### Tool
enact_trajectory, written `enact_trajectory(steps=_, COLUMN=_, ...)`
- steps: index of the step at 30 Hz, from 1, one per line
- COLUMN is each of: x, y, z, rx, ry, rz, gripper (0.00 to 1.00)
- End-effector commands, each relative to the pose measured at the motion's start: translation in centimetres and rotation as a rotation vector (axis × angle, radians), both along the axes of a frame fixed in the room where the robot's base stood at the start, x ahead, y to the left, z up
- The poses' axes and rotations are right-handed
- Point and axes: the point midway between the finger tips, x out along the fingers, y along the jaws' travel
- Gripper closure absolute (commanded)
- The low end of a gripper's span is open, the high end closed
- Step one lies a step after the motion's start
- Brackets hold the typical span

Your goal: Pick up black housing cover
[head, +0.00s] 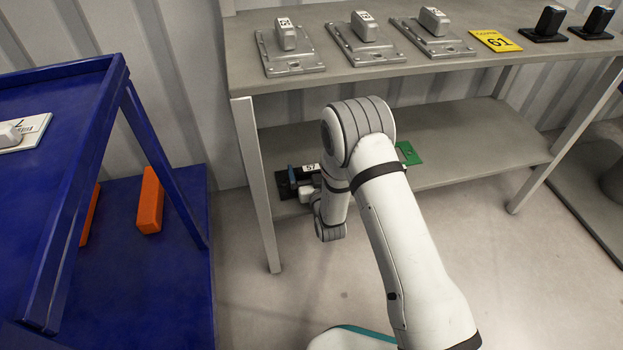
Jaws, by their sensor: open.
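A black housing cover (285,186) with a white label reading 57 lies on the lower shelf of the grey table, at its left end. My arm's wrist is right beside it and hides part of it. My gripper's fingers cannot be made out behind the wrist and among the dark and pale parts there, so I cannot tell whether they touch the cover. Two more black housing covers stand at the right end of the tabletop, one on the left (549,24) and one on the right (597,22).
Several grey metal covers, one of them here (286,50), and a yellow card marked 61 (495,41) are on the tabletop (390,18). A green piece (408,153) lies behind my arm. A blue rack (170,275) with orange blocks (150,200) stands left. The lower shelf's right part is clear.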

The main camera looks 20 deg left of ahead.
Motion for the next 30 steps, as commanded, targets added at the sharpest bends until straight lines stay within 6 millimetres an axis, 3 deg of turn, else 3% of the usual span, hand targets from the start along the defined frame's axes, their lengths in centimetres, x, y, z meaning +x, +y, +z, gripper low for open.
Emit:
enact_trajectory(steps=3, x=-0.04, y=0.01, z=0.03, rx=0.0, ry=0.0, rz=0.0, gripper=0.02)
enact_trajectory(steps=24, x=-0.07, y=0.07, z=0.12, rx=0.002, ry=-0.003, rz=0.001, gripper=0.58)
enact_trajectory(steps=30, x=-0.08, y=0.08, z=0.12, rx=0.002, ry=-0.003, rz=0.001, gripper=0.58)
